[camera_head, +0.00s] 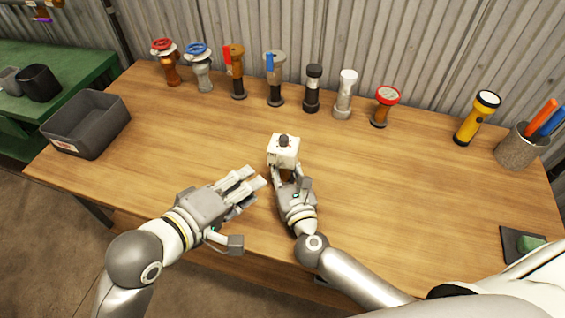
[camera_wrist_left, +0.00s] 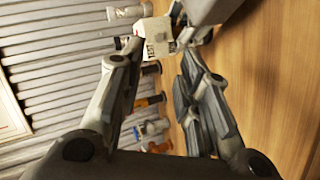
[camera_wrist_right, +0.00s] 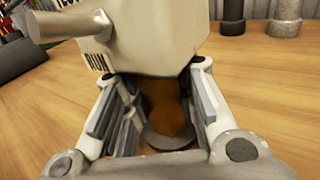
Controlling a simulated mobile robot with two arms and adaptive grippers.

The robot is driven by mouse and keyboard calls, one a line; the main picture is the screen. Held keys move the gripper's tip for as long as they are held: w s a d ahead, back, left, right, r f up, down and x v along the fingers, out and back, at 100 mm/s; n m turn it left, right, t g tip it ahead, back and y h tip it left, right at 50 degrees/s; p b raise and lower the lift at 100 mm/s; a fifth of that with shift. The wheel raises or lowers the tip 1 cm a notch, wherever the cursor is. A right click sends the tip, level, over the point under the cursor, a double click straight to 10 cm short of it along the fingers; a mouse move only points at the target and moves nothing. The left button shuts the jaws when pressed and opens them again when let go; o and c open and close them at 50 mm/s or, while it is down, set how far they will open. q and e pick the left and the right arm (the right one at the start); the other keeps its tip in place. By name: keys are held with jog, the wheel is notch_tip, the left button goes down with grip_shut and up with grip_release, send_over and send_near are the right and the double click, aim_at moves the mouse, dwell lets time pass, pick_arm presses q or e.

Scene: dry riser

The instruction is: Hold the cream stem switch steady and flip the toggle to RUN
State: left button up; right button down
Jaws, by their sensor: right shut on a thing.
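In the right wrist view the box (camera_wrist_right: 155,35) fills the top, with a toggle lever (camera_wrist_right: 62,24) sticking out to the left and a brown stem (camera_wrist_right: 165,95) between the fingers. My left gripper (camera_head: 252,180) is open and empty, just left of and nearer than the switch. The left wrist view shows the box (camera_wrist_left: 158,38) beyond its fingertips; lettering shows on it.
A row of valves and stems, with red (camera_head: 164,47) and blue (camera_head: 198,49) handwheels among them, stands along the back. A grey bin (camera_head: 88,122) is at left; a yellow flashlight (camera_head: 477,118) and a pen cup (camera_head: 516,147) are at right.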

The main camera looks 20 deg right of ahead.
pick_arm(q)
jog(key=shift+d+r+m, duration=0.2)
jog(key=shift+r+m, duration=0.1)
jog(key=shift+c, duration=1.1)
jog(key=r+m+y, duration=0.1)
jog(key=r+m, duration=0.1)
jog(key=d+r+m+y, duration=0.1)
jog(key=r+m, duration=0.1)
jog(key=m, duration=0.1)
jog(key=w+d+r+m+t+y, duration=0.1)
jog(key=r+m, duration=0.1)
jog(key=r, duration=0.1)
jog(key=shift+d+m, duration=0.2)
jog(key=shift+m, duration=0.2)
grip_shut()
jog(key=shift+s+a+r+m+t+y, duration=0.1)
jog(key=shift+r+m+t+y, duration=0.2)
jog(key=shift+r+m+y, duration=0.2)
